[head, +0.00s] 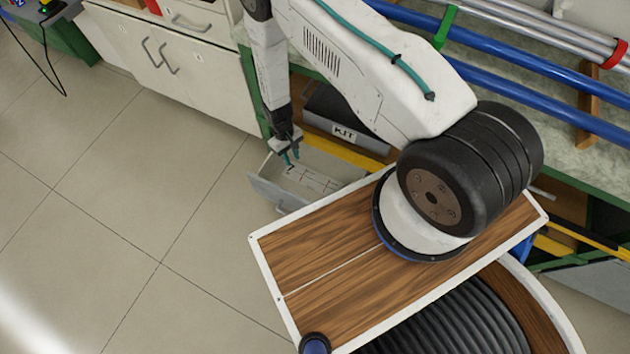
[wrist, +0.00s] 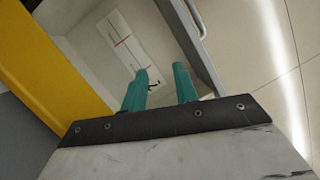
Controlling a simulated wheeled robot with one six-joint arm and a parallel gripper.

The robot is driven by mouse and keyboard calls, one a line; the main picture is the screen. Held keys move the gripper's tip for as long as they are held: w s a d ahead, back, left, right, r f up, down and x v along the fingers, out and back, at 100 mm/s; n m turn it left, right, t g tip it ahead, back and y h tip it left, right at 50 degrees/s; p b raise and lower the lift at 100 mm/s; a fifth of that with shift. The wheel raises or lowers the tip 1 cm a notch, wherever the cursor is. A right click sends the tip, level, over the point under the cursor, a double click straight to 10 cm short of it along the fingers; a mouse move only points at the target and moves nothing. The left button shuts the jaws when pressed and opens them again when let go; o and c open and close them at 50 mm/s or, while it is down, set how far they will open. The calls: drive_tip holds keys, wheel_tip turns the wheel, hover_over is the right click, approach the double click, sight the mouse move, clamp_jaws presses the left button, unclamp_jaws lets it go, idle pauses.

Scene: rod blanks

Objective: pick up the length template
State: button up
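The length template looks to be a pale flat strip with dark and red line marks (wrist: 121,38), lying in an open drawer. In the head view the marked strip (head: 316,180) shows on the drawer floor. My gripper (head: 291,158) points down over the left end of the drawer. In the wrist view its two teal fingers (wrist: 161,70) stand apart with nothing between them. The near end of the strip is partly hidden behind the left finger, and a small dark mark shows between the fingers. I cannot tell the height of the fingertips above the strip.
The open drawer (head: 276,196) has a grey front and low walls close around my gripper. A grey box labelled KIT (head: 344,131) stands behind it, by a yellow rail (wrist: 40,66). Blue pipes (head: 500,82) lie on the bench above. The tiled floor (head: 120,210) at left is clear.

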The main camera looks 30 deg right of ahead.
drive_tip(key=s+d+f+n, duration=0.15)
drive_tip(key=s+f, duration=0.35)
drive_tip(key=f, duration=0.5)
drive_tip(key=n+t, duration=0.3)
drive_tip(key=t, duration=0.1)
hover_over(309, 186)
drive_tip(key=f, duration=1.1)
drive_tip(key=shift+s+a+f, duration=0.1)
drive_tip(key=shift+s+f, duration=0.05)
drive_tip(key=shift+s, duration=0.05)
drive_tip(key=shift+m, duration=0.25)
drive_tip(key=shift+w+f, duration=0.15)
drive_tip(key=shift+f, duration=2.55)
clamp_jaws()
